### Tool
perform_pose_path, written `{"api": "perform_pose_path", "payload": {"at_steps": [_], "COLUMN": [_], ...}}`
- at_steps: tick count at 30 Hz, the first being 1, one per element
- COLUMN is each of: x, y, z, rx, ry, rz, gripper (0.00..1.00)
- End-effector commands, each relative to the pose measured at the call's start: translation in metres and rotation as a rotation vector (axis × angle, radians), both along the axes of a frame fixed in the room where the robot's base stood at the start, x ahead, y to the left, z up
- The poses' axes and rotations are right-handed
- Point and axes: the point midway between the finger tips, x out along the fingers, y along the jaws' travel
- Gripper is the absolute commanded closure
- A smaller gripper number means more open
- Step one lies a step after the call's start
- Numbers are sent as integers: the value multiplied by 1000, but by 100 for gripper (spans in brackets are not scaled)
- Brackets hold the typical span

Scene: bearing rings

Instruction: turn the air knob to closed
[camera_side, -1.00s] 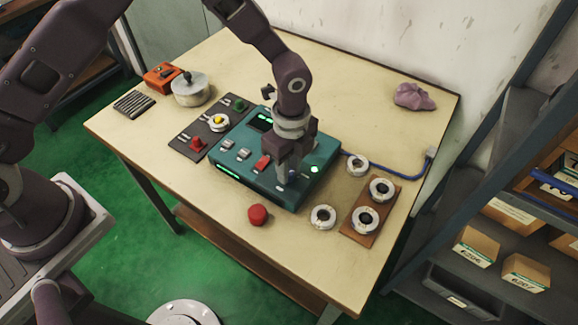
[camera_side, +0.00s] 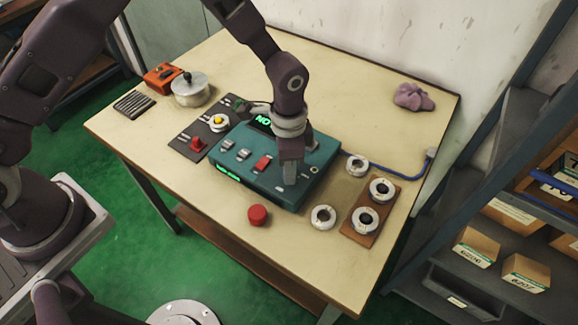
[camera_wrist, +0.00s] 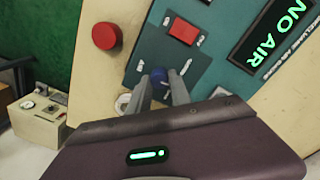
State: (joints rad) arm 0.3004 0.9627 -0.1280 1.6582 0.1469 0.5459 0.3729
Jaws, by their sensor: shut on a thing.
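The teal box (camera_side: 247,185) stands on the table. Its display (camera_wrist: 278,33) shows green letters reading NO AIR in the wrist view. A blue knob (camera_wrist: 159,74) sits on the dark panel of the box, between my fingertips. My gripper (camera_wrist: 166,84) is shut on this knob from above; in the side view my gripper (camera_side: 290,178) is over the right part of the box and hides the knob. The knob's pointer cannot be made out. A red switch (camera_wrist: 183,31) is on the box beside the knob.
A red mushroom-shaped button (camera_side: 258,215) stands in front of the box. White rings (camera_side: 323,217) lie to the right, two on a wooden board (camera_side: 352,232). A blue hose (camera_side: 408,178) runs along the right. A metal pot (camera_side: 190,90) and a pinkish cloth (camera_side: 413,97) stand farther back.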

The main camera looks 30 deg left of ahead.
Motion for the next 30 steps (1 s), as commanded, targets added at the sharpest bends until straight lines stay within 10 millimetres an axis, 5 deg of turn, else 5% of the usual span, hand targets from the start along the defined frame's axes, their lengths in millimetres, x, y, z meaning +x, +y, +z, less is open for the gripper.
{"api": "perform_pose_path", "payload": {"at_steps": [15,30], "x": [1,1], "y": [0,1], "z": [1,1], "rx": [-2,-3], "ry": [-4,-4], "rz": [452,674], "gripper": [100,100]}}
